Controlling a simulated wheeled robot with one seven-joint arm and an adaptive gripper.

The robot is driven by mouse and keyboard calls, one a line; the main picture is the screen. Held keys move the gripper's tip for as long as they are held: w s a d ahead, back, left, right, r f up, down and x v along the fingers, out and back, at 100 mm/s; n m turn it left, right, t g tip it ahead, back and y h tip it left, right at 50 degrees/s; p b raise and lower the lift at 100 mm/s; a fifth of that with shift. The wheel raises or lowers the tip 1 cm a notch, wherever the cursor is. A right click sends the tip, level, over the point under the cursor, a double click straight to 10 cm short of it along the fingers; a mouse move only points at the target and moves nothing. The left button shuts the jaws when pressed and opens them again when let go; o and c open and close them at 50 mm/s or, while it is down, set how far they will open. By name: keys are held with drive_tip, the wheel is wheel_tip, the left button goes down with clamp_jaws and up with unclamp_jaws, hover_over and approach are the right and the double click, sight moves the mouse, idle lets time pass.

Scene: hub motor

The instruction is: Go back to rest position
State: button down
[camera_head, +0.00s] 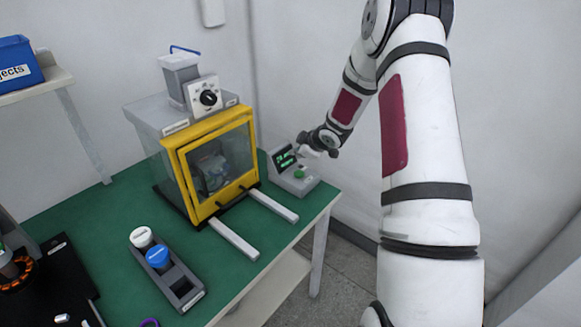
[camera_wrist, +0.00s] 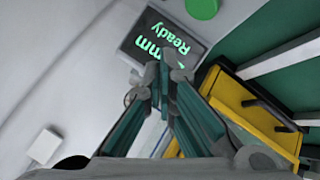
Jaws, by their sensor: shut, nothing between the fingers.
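My gripper (camera_head: 318,150) is at the end of my arm, right above the small grey control box (camera_head: 293,179) at the table's right end. The box has a dark screen with green text and a green button (camera_head: 299,173). In the wrist view, the fingers (camera_wrist: 172,75) are together and hold nothing. They lie across the lower part of the screen (camera_wrist: 163,40), which reads "Ready" and "mm"; other text is hidden. The green button (camera_wrist: 202,8) shows beyond the fingertips. Whether the fingers touch the box cannot be told.
A machine with a yellow-framed door (camera_head: 183,190) and two white rails (camera_head: 233,238) stands left of the box. A grey holder (camera_head: 183,286) with a white-capped and a blue-capped bottle (camera_head: 158,258) is in front on the green table (camera_head: 100,212). A wall is behind.

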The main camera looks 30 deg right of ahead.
drive_tip(key=s+a+r+m+g+h, duration=0.1)
drive_tip(key=s+a+r+m, duration=0.15)
drive_tip(key=s+r, duration=0.4)
drive_tip(key=s+a+r+m+h, duration=0.1)
drive_tip(key=s+a+r+h, duration=0.2)
drive_tip(key=r, duration=0.7)
drive_tip(key=s+a+r+m+g, duration=0.15)
drive_tip(key=s+a+r, duration=0.25)
drive_tip(key=r, duration=0.4)
drive_tip(key=s+a+r+m+y, duration=0.1)
drive_tip(key=s+a+m, duration=0.1)
drive_tip(key=s+a, duration=0.5)
drive_tip(key=s+a+r+m+g+y, duration=0.1)
drive_tip(key=s+a, duration=0.6)
drive_tip(key=s, duration=1.2)
drive_tip(key=shift+s+r+m+y, duration=0.25)
drive_tip(key=shift+r+m+y, duration=0.2)
drive_tip(key=shift+m+y, duration=0.3)
drive_tip(key=shift+g, duration=0.25)
